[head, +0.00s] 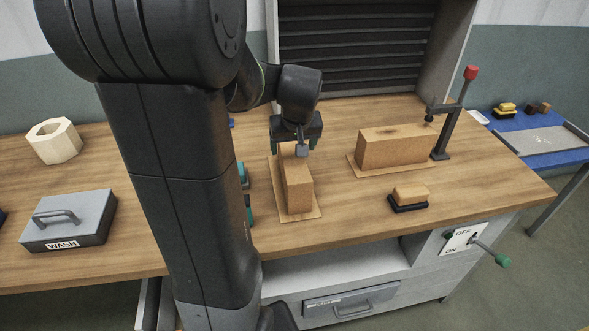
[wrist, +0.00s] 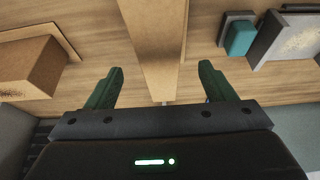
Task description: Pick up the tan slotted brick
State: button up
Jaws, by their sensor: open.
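A long tan brick (head: 297,187) lies on a thin tan board (head: 301,216) in the middle of the bench. It also shows in the wrist view (wrist: 152,50), running between the fingers. My gripper (head: 293,146) is above the far end of this brick, open, with green fingers apart on either side of it. In the wrist view the gripper (wrist: 160,87) holds nothing and bare gaps show on both sides. A second tan brick (head: 392,150) with a dark mark on top lies to the right; it also shows in the wrist view (wrist: 32,68). I cannot tell a slot clearly on either.
A black clamp stand with a red knob (head: 470,73) rises beside the second brick. A small brush-like block (head: 409,195) lies near the front edge. A teal item (wrist: 240,37) lies close to the near brick. A grey WASH box (head: 70,220) and hollow wooden block (head: 54,141) are left.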

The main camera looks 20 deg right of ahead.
aim_at(292, 154)
jog(key=shift+p+x, duration=0.5)
jog(key=shift+x, duration=3.4)
jog(key=shift+w, duration=0.1)
jog(key=shift+c, duration=0.4)
jog(key=shift+d, duration=0.1)
grip_shut()
jog(key=shift+r, duration=0.15)
